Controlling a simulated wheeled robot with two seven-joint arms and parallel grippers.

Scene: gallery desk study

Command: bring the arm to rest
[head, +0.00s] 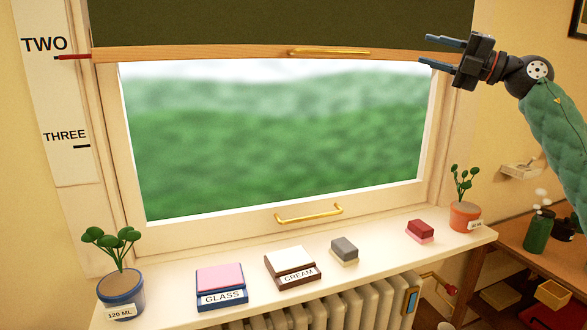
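My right arm (552,115), in a green padded sleeve, comes in from the right edge and bends up to the left. The fingertips point left, near the right end of the wooden bar (220,54) under the dark green blind (270,22). The bar's brass handle (328,51) is to the left of the fingers and apart from them. Whether the fingers touch the bar's end cannot be told. My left gripper is not in view.
The sill (375,258) holds a blue pot (122,290), a GLASS box (221,287), a CREAM box (292,267), a grey block (344,250), a red block (420,231) and an orange pot (465,217). A wooden desk (515,247) stands right. A red pointer (72,57) is below TWO.

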